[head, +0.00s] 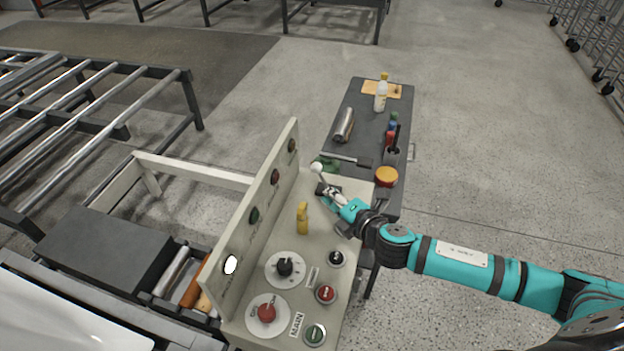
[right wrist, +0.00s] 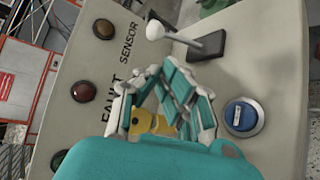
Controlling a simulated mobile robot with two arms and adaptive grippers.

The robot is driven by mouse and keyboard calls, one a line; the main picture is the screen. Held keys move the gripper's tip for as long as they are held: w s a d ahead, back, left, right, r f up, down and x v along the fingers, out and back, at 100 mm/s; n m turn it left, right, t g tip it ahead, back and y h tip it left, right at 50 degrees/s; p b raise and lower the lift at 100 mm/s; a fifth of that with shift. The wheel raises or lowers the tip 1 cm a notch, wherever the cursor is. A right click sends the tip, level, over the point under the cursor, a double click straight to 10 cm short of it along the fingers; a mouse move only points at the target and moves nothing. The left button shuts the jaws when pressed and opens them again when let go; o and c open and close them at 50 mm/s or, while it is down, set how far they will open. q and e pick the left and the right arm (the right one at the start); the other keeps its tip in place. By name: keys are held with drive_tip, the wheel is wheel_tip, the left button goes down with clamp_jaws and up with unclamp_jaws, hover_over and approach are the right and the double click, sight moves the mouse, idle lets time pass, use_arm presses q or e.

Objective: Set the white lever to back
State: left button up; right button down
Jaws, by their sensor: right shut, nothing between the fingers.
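The white lever (head: 316,168) has a round white knob on a stem that rises from a dark base plate on the control panel's far end. In the right wrist view the knob of the white lever (right wrist: 156,30) is at the top, with its stem running right to the dark base (right wrist: 208,46). The lever leans toward the panel's upright board. My right gripper (head: 332,193) is beside the lever's base and covers part of it in the head view. In the wrist view my right gripper (right wrist: 172,72) is shut and empty, just short of the stem. Whether it touches is unclear.
The control panel (head: 258,322) also carries a yellow switch (head: 302,218), black and red dials, and several push buttons, with a blue button (right wrist: 244,117) beside the gripper. Several lamps line the upright board (head: 240,222). A dark side table (head: 362,105) with bottles and tools stands behind.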

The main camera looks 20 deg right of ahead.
sight(319, 175)
drive_tip(key=p+x, duration=0.1)
drive_tip(key=x, duration=0.7)
drive_tip(key=shift+w+a+p, duration=0.1)
drive_tip(key=shift+w+p, duration=0.2)
drive_tip(key=shift+w+a+f, duration=0.1)
drive_tip(key=shift+w+f, duration=0.1)
drive_tip(key=shift+w, duration=0.15)
drive_tip(key=shift+w+f, duration=0.15)
drive_tip(key=shift+w, duration=0.2)
use_arm(q)
drive_tip(key=shift+w+r, duration=1)
